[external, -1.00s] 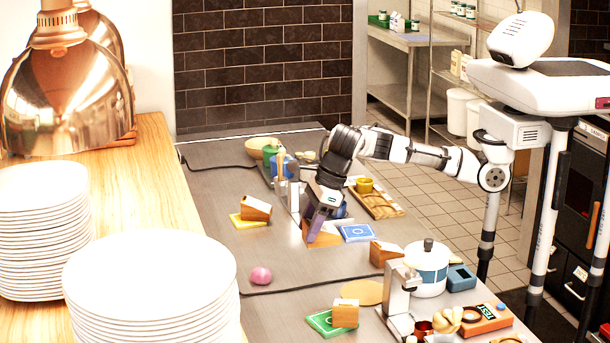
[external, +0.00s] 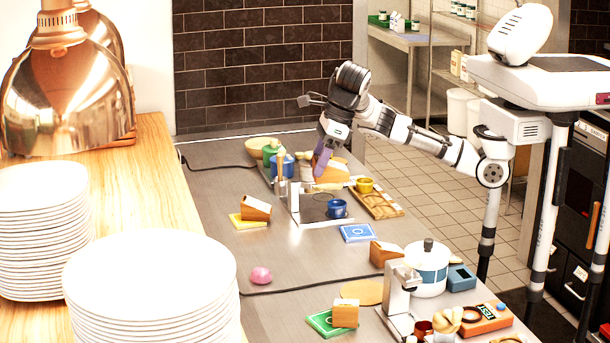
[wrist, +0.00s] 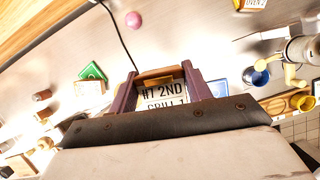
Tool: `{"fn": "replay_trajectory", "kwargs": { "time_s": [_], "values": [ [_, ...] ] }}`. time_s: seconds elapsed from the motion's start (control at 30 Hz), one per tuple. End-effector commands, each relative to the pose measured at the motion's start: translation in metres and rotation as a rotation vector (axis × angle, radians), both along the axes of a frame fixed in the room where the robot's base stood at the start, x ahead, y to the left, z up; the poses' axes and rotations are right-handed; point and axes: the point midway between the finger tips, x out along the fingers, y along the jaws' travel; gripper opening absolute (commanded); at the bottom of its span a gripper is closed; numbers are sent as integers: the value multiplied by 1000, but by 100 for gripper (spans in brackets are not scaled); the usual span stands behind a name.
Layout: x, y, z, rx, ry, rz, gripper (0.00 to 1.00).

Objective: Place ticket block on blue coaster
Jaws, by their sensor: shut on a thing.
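My gripper (external: 320,168) is shut on a wooden ticket block (external: 333,172) and holds it raised above the counter, behind the blue mug. In the wrist view the block (wrist: 162,90) sits between the purple fingers, its label reading "#7 2ND GRILL 1". The blue coaster (external: 358,233), with a pale ring mark, lies flat and bare on the steel counter, nearer the camera and to the right of the held block. In the wrist view only a bit of the blue coaster (wrist: 218,88) shows beside the right finger.
A blue mug (external: 337,208) stands on a small stand behind the coaster. A tray (external: 385,210) with a yellow cup is to the right. Other ticket blocks sit on a yellow coaster (external: 237,221), a green coaster (external: 318,324) and near the pot (external: 428,270). A pink ball (external: 261,275) lies left.

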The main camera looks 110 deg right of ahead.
Motion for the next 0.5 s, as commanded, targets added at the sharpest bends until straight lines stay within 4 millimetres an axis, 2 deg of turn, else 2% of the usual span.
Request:
{"fn": "replay_trajectory", "kwargs": {
  "time_s": [0.03, 0.2, 0.4, 0.5],
  "values": [
    [-12, -19, 5, -1, -3, -26, 24],
    [-56, -65, 6, -6, -1, -111, 24],
    [-98, -101, 2, -23, 1, -186, 24],
    [-111, -110, 0, -30, 2, -208, 24]
  ]
}}
